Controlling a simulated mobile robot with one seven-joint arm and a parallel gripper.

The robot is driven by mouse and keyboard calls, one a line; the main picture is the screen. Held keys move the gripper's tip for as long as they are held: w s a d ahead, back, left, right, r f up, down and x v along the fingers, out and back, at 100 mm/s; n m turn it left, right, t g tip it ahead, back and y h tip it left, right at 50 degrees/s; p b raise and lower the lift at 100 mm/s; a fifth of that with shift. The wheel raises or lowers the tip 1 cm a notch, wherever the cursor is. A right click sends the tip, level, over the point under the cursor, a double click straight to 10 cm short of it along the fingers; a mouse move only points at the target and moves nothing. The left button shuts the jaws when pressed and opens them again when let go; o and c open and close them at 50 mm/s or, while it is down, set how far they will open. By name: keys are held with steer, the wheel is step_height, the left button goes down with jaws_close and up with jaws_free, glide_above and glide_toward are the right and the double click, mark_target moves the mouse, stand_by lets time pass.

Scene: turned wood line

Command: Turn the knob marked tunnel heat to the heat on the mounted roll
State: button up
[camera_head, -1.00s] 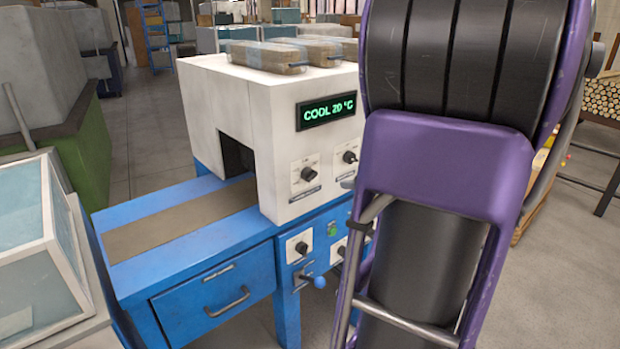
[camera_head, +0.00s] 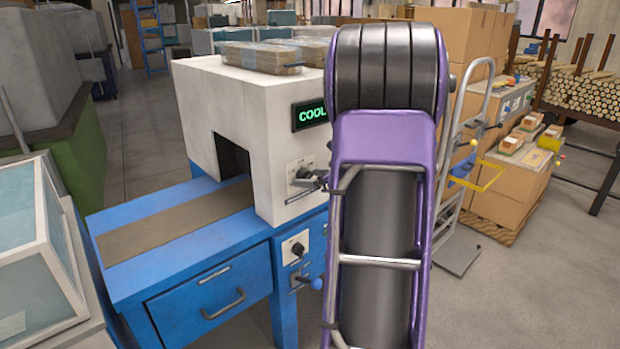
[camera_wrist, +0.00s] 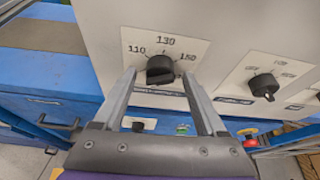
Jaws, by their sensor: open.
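A white machine housing (camera_head: 235,110) stands on a blue bench. In the wrist view a black knob (camera_wrist: 160,69) sits on a white dial plate (camera_wrist: 140,42) marked 110, 130 and 150. The label strip under it is partly covered and unreadable, and I cannot tell where the knob points. My gripper (camera_wrist: 158,76) is open, one finger on each side of this knob; contact is unclear. In the head view the left knob (camera_head: 302,172) shows beside my fingertips, with my arm covering most of the gripper. I cannot identify the mounted roll.
A second black knob (camera_wrist: 263,86) is to the right. A green display (camera_head: 313,115) reads "COOL", its rest hidden by my arm. Below are another knob (camera_head: 297,249) and a blue-tipped lever (camera_head: 316,283). Cartons (camera_head: 510,185) and a hand truck (camera_head: 470,160) stand right.

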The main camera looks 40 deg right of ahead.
steer(key=shift+w, duration=0.2)
jaws_close()
stand_by(0.3)
